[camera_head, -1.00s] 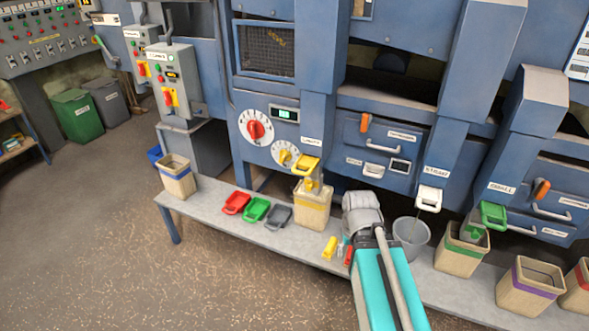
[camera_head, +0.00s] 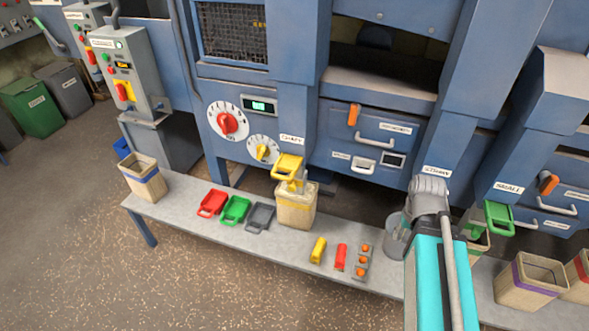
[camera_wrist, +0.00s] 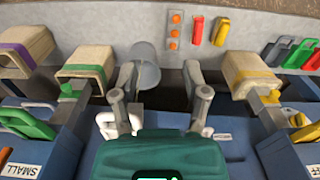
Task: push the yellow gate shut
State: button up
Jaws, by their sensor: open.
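The yellow gate (camera_head: 287,167) is on the CHAFF chute, with its handle sticking out over a tan bin (camera_head: 297,207) on the bench. In the wrist view the yellow gate (camera_wrist: 299,119) is at the right edge, partly cut off, and its bin (camera_wrist: 250,74) is left of it. My gripper (camera_wrist: 160,82) has its two grey fingers spread with nothing held between them. It is apart from the yellow gate, near the white gate (camera_wrist: 115,122). In the head view my arm hides the fingers and stands well right of the yellow gate.
The green gate (camera_head: 499,216) is at the right. A grey bucket (camera_wrist: 145,64) shows beyond my fingers. Red, green and grey scoops (camera_head: 260,217) lie left of the tan bin. Small yellow and red items and an orange-dotted block (camera_head: 362,262) lie on the bench (camera_head: 190,225).

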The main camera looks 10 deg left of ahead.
jog(key=shift+w+d, duration=0.45)
jog(key=shift+d, duration=0.05)
jog(key=shift+w, duration=0.1)
